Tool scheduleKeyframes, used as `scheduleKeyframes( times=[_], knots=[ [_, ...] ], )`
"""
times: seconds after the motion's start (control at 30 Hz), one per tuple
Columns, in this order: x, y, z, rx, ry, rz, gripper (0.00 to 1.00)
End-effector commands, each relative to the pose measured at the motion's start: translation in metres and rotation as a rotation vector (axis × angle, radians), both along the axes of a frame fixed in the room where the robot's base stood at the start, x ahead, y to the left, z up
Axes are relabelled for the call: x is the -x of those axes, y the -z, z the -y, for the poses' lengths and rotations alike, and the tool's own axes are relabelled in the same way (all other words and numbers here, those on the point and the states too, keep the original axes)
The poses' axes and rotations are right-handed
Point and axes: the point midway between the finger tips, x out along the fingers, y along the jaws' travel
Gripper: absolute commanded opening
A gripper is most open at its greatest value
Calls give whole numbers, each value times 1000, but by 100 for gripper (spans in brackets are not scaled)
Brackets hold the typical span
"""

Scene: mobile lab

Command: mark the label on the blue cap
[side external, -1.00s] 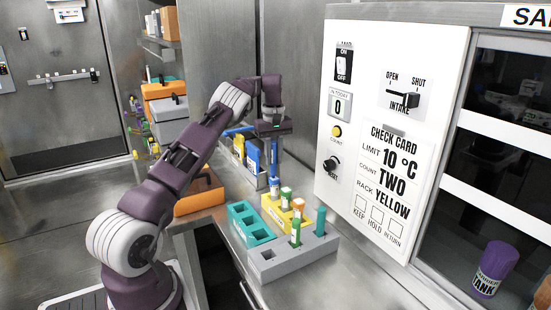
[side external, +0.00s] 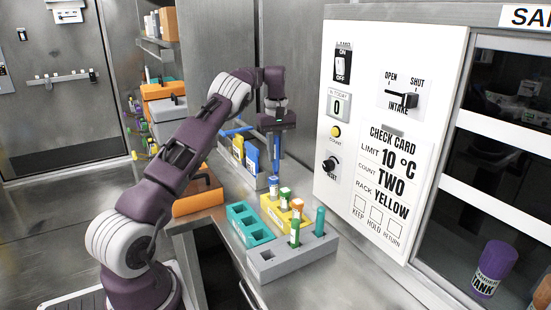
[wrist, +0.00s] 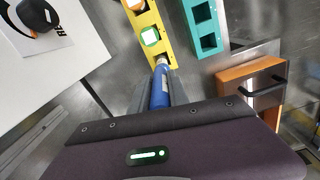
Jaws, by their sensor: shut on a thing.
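The yellow rack (side external: 270,206) holds capped tubes in a row, one of them a blue-capped tube (side external: 271,183) at its far end. The rack (wrist: 160,22) also shows in the wrist view. My gripper (side external: 275,160) points straight down above that far end. In the wrist view my gripper (wrist: 160,92) is shut on a slim blue cylinder (wrist: 158,88) with a pale lower end, near the rack's end. I cannot tell whether the cylinder touches the cap. The cap's label is not clear in either view.
Green-capped (side external: 284,191) and orange-capped (side external: 297,206) tubes stand close by. A teal rack (side external: 245,232) and a grey block (side external: 290,261) flank the yellow rack. Blue and yellow folders (side external: 251,155) stand behind. The white panel (side external: 350,190) rises to the right.

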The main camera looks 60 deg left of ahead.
Motion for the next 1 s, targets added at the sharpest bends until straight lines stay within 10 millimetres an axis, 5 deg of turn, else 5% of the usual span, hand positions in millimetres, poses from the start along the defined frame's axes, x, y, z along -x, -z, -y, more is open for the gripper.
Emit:
scheduleKeyframes(
  times=[0.5, 1.0],
  knots=[
    [-1, -46, -2, -3, -1, 2, 0],
    [0, -52, 0, 0, -1, 0, 0]
  ],
)
